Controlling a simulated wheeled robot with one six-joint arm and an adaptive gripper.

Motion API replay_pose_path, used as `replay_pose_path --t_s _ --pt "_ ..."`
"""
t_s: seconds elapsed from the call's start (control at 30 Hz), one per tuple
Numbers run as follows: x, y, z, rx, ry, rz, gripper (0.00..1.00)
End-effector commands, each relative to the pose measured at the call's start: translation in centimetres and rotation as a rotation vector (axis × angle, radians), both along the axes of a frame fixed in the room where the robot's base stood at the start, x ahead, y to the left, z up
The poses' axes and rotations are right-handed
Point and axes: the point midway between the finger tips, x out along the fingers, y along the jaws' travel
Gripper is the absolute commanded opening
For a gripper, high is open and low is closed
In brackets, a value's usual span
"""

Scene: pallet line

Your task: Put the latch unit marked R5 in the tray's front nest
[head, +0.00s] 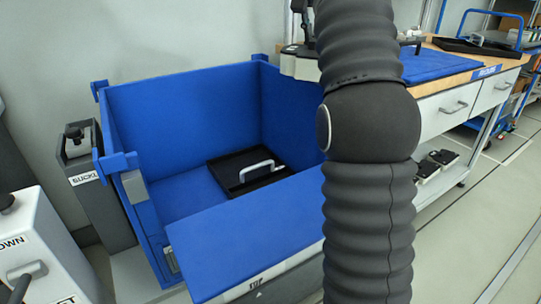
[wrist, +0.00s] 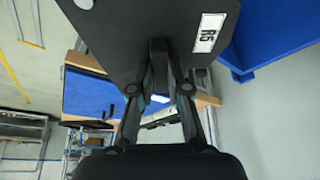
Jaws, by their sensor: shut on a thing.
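My gripper (wrist: 158,72) is shut on the dark stem of the latch unit marked R5 (wrist: 125,35) in the wrist view. The unit shows as a broad dark plate with a white R5 label. It is held in the air. In the head view my arm hides the gripper, and a pale and dark piece (head: 300,66) shows beside the arm; I cannot tell if it is the held unit. A black tray (head: 480,48) lies on the bench at the upper right; its nests are too small to make out.
A blue open crate (head: 185,115) stands at the left, with a black panel with a pale handle (head: 258,172) inside. A blue mat (head: 440,65) lies on the wooden bench. Pale and dark units (head: 435,163) sit on the bench's lower shelf. Floor at the right is clear.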

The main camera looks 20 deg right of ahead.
Motion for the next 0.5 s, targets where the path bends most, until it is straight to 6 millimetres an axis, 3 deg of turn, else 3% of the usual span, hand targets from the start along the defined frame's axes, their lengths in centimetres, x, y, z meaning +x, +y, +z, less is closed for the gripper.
replay_pose_path --t_s 0.03,0.1,0.33,0.5 --pt "0.3 2.1 -0.8 -0.002 0.000 -0.025 0.00" --pt "0.5 4.5 -1.5 -0.002 0.000 -0.075 0.00" --pt "0.5 11.1 -3.8 -0.001 0.000 -0.199 0.00" --pt "0.2 15.5 -7.7 -0.002 0.003 -0.274 0.00"
